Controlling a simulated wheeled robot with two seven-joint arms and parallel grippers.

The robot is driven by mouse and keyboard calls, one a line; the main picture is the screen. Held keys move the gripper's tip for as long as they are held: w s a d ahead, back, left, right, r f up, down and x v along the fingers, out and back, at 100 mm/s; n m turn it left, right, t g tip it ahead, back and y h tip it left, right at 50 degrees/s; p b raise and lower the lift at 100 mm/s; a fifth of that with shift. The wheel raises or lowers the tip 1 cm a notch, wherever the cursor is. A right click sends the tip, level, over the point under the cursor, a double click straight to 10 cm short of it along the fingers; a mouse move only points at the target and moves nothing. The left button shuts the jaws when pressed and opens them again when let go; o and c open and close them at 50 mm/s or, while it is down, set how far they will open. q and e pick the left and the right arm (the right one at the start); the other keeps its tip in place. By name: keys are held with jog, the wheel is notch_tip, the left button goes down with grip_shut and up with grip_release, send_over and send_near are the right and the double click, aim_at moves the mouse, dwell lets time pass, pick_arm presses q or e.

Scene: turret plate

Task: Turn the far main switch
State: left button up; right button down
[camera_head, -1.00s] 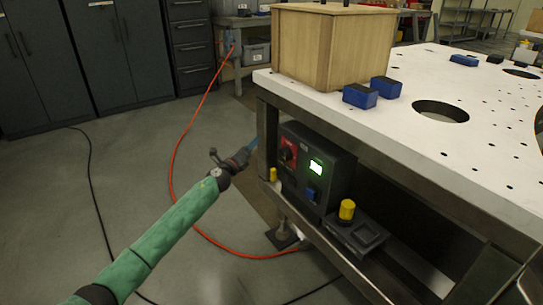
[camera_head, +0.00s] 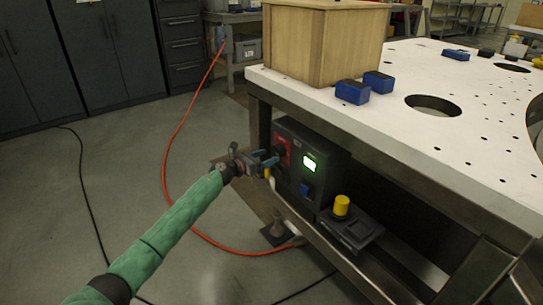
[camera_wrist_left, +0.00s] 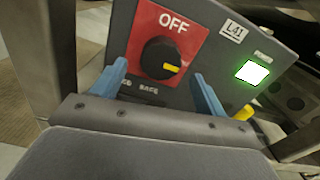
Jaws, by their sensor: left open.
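The main switch is a black knob (camera_wrist_left: 160,58) with a yellow pointer mark. It sits on a red plate (camera_wrist_left: 192,30) marked OFF, and the mark points right and slightly down in the left wrist view. The red plate (camera_head: 284,148) shows on the dark control box (camera_head: 312,178) under the table, partly behind the gripper. My left gripper (camera_head: 268,158) is open in front of the plate. In the left wrist view its blue fingers (camera_wrist_left: 160,78) stand either side of the knob, a little below it, with nothing between them. My right gripper is out of view.
A lit green-white display (camera_head: 310,164) and a blue part (camera_head: 305,190) are on the box. A yellow knob (camera_head: 341,205) stands on a lower unit to the right. The white tabletop (camera_head: 400,130) overhangs the box. An orange cable (camera_head: 168,150) runs along the floor.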

aim_at(278, 151)
pick_arm(q)
jog(key=shift+x, duration=1.35)
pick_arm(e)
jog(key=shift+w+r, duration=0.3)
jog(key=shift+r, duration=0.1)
pick_arm(q)
jog(key=shift+c, duration=0.2)
